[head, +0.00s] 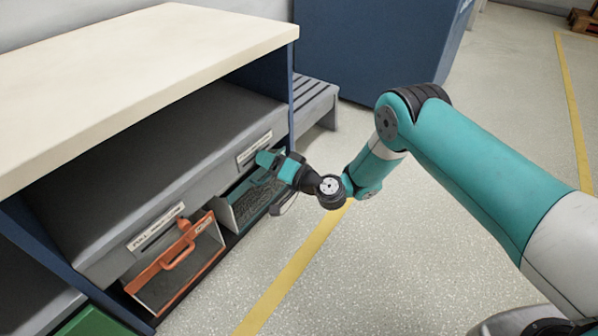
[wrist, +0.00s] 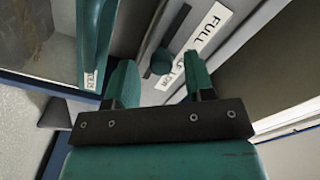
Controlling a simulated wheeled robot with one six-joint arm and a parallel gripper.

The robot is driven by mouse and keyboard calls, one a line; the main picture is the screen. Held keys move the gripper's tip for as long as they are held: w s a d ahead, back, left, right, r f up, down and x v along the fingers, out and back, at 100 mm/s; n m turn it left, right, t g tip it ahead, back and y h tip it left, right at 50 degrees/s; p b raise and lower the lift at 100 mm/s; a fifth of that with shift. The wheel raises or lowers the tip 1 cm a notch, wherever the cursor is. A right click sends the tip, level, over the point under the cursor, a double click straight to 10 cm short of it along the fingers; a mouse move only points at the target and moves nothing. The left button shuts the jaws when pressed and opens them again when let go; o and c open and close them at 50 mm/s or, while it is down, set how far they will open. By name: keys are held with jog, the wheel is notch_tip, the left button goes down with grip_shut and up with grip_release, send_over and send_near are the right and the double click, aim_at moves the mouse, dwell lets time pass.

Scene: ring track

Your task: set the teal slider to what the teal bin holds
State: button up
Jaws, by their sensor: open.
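The teal slider (wrist: 162,63) shows in the wrist view as a round knob by a dark slot on a grey panel. A label strip (wrist: 208,27) beside it reads FULL at its upper end, with smaller words partly covered by a finger. My gripper (wrist: 162,82) is open, its teal fingers on either side of the knob; contact is unclear. In the head view my gripper (head: 268,160) is at the shelf front, above the teal bin (head: 228,217). That bin holds dark grey material; its exact level is unclear. The slider is hidden there.
An orange-framed bin (head: 196,267) with a handle stands left of the teal bin, under another label (head: 156,226). A cream worktop (head: 130,70) overhangs the shelf. A grey slatted bench (head: 315,100) and a blue cabinet (head: 375,50) stand behind.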

jog(key=p+v, duration=1.6)
jog(key=p, duration=0.9)
